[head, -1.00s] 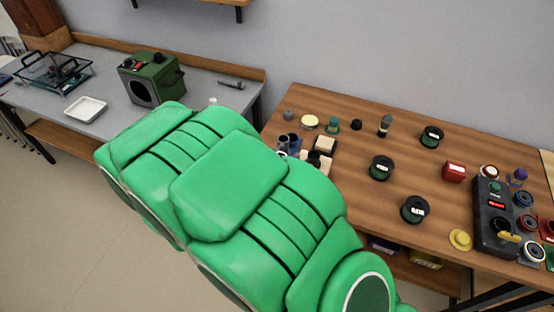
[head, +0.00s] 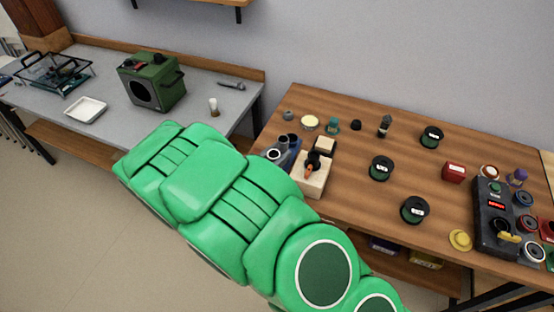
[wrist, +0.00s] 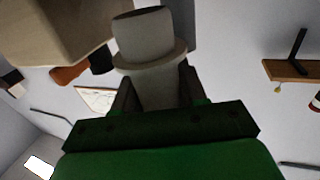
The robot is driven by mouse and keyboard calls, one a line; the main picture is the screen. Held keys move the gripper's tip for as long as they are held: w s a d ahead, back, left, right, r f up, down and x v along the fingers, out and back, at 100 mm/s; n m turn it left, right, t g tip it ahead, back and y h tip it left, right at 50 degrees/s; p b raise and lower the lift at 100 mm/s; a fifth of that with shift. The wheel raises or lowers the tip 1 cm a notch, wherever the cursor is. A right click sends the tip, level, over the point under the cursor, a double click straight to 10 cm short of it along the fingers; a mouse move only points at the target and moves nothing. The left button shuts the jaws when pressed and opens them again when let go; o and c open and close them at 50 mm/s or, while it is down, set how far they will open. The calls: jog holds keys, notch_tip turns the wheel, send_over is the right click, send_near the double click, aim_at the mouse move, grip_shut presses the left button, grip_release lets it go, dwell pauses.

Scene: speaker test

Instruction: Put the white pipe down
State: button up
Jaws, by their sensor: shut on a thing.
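In the wrist view, my gripper (wrist: 158,80) is shut on the white pipe (wrist: 150,38), a pale grey-white cylinder with a wide flange. The pipe's lower part sits between the two dark fingers, and its other end points away from my gripper. In the head view, my green arm fills the lower middle; my gripper and the held pipe are hidden there. I cannot tell from these views what lies directly under the pipe.
The grey bench (head: 200,92) holds a green machine (head: 152,82), a white tray (head: 86,109) and a small pale cylinder (head: 213,107). The wooden table (head: 340,195) carries a beige block (head: 313,187), a blue holder (head: 284,158), black spools and a dark control box (head: 494,232).

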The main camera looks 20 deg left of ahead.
jog(key=shift+w+a+f, duration=0.15)
jog(key=shift+w+f, duration=0.1)
jog(key=shift+f, duration=1.45)
jog(key=shift+f, duration=0.2)
jog(key=o, duration=1)
jog(key=shift+o, duration=0.2)
jog(key=shift+v, duration=1.05)
jog(key=s, duration=0.3)
jog(key=shift+s+a+r, duration=0.1)
jog(key=shift+a+r, duration=0.05)
jog(key=shift+r, duration=0.15)
jog(key=shift+v, duration=1.3)
